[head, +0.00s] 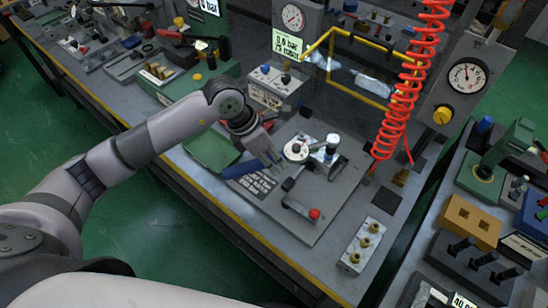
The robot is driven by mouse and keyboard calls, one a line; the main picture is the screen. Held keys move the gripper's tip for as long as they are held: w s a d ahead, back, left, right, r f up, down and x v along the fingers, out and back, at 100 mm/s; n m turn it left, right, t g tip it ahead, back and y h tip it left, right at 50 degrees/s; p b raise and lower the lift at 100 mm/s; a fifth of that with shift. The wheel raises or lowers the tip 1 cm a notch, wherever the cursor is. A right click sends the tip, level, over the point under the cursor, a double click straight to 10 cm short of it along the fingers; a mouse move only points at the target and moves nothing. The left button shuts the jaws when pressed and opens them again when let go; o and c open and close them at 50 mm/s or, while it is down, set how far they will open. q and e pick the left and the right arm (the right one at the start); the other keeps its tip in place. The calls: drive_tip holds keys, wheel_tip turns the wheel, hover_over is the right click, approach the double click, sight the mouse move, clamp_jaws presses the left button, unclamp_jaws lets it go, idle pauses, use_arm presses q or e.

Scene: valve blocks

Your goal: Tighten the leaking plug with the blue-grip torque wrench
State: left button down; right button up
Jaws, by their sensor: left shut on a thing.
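My left gripper (272,161) reaches in from the left, low over the grey plate in the middle of the bench. It is shut on the blue-grip torque wrench, whose blue grip (240,169) sticks out to the left of the fingers. The fingers hide part of the wrench. A round white dial (296,151) and a metal block with a dark top (327,150) are just right of the fingers. I cannot tell whether the wrench touches them. The leaking plug cannot be made out. My right gripper is not in view.
A yellow tube frame (345,83) and a hanging red coiled hose (403,100) stand behind the plate. A red-knobbed clamp (314,213) is at its front. A green tray (211,150) lies left. A block with brass fittings (362,243) is front right.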

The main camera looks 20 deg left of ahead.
use_arm(q)
drive_tip(key=shift+f+b, duration=1.05)
drive_tip(key=shift+f, duration=0.1)
drive_tip(key=shift+w, duration=0.1)
drive_tip(key=shift+w+a+f+m+g+b, duration=0.15)
drive_tip(key=shift+w+a+m+b, duration=0.2)
drive_tip(key=shift+b, duration=0.2)
drive_tip(key=shift+w+a+r+m+g+b, duration=0.15)
drive_tip(key=shift+w+a+m+b, duration=0.1)
drive_tip(key=shift+w+b, duration=0.25)
drive_tip(key=shift+w+a+m, duration=0.1)
drive_tip(key=shift+w+m, duration=0.05)
drive_tip(key=shift+m, duration=0.15)
drive_tip(key=shift+w+a+b, duration=0.15)
drive_tip(key=shift+w+b, duration=0.25)
drive_tip(key=shift+b, duration=0.25)
drive_tip(key=shift+w+a+f+m+g+b, duration=0.1)
drive_tip(key=shift+w+a+m+g+b, duration=0.15)
drive_tip(key=shift+w+m+g+b, duration=0.25)
drive_tip(key=shift+w+a+m, duration=0.1)
drive_tip(key=shift+w+m, duration=0.2)
drive_tip(key=shift+m, duration=0.1)
